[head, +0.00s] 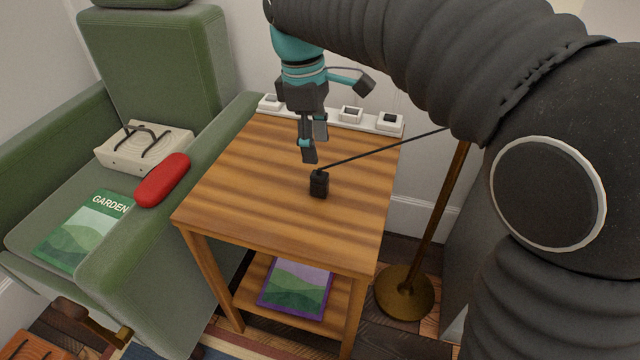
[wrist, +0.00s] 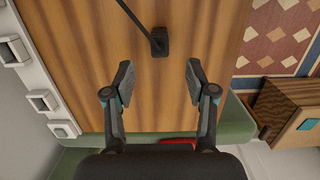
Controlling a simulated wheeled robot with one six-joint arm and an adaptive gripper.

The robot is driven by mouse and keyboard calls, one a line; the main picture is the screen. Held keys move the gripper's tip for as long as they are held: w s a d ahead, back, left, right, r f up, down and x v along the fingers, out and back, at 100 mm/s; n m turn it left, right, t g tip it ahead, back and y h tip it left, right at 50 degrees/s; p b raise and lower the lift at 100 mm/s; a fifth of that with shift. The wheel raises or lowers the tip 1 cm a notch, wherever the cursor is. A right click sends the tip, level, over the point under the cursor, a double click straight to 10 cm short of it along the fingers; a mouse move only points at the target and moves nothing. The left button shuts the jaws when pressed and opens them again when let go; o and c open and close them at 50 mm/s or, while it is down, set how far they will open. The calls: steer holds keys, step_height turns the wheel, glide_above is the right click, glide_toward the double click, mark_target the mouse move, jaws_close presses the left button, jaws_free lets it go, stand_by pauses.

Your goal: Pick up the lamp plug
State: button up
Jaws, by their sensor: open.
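The lamp plug (head: 319,184) is a small black block on the wooden side table (head: 240,180), near its middle. A thin black cord runs from it up to the right toward the lamp pole. My gripper (head: 313,145) is above the table, behind the plug in the head view, pointing down. In the wrist view the plug (wrist: 159,42) lies ahead of the fingertips, roughly centred between them. My gripper (wrist: 160,82) is open, with nothing between its fingers.
A white power strip (head: 330,115) with several sockets lies along the table's back edge. A green armchair (head: 155,60) stands at left, holding a magazine (head: 85,230), a red case (head: 162,180) and a cream box (head: 140,150). A brass lamp stand (head: 405,292) is at right.

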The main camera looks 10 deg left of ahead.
mark_target(319, 173)
steer(key=shift+d+f+b, duration=0.2)
steer(key=shift+f, duration=1.95)
steer(key=shift+d+f+b, duration=0.15)
steer(key=shift+d+f, duration=0.05)
steer(key=shift+f, duration=1.9)
jaws_close()
